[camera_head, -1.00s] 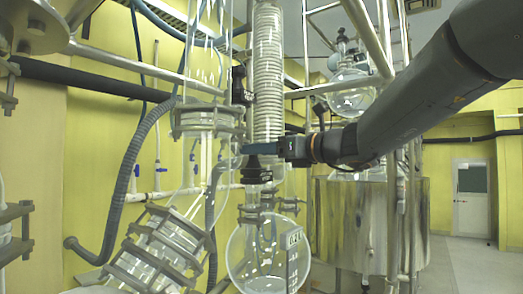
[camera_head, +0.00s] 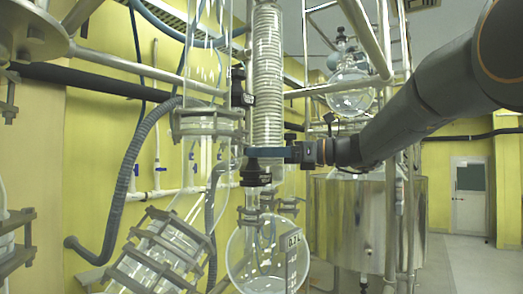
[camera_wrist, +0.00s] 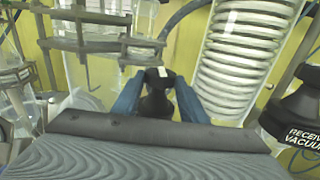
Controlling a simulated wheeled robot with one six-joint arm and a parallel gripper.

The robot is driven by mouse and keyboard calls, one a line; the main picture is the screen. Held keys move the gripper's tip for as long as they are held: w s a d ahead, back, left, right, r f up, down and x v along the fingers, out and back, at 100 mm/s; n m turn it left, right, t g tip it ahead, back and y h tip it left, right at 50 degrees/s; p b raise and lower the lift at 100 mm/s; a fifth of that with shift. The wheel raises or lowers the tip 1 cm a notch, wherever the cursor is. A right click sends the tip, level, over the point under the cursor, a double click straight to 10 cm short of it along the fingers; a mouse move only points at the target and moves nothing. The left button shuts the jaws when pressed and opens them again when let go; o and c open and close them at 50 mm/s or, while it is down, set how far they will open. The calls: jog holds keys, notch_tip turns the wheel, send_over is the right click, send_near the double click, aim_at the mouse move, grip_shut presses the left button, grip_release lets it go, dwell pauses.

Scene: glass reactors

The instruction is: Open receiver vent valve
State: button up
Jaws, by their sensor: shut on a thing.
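My gripper (camera_wrist: 157,92) is shut on a small black valve handle (camera_wrist: 158,100) with a pale top, held between its two blue fingers in the wrist view. I take this handle to be the receiver vent valve; its own label does not show. In the head view my gripper (camera_head: 258,152) reaches in from the right, at the foot of the coiled glass condenser (camera_head: 268,90). Black fittings sit just below the fingers there, and the fingers hide part of them. The round glass receiver flask (camera_head: 252,262) hangs below. Whether the valve is open cannot be told.
A black fitting labelled "RECEIVER VACUUM" (camera_wrist: 297,125) is close on the right in the wrist view. Clamped glassware (camera_head: 205,122) and a grey hose (camera_head: 128,180) stand left. A steel vessel (camera_head: 345,225) and metal frame posts stand right. Open floor lies at far right.

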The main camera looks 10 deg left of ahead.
jog(key=shift+w+n+g+p, duration=0.15)
jog(key=shift+n+g+p, duration=0.35)
jog(key=shift+g, duration=0.45)
jog(key=shift+w+n+g+p, duration=0.15)
jog(key=shift+n+g+p, duration=0.1)
jog(key=shift+n+g, duration=0.6)
jog(key=o, duration=1.1)
jog(key=shift+c, duration=0.2)
jog(key=shift+m, duration=0.25)
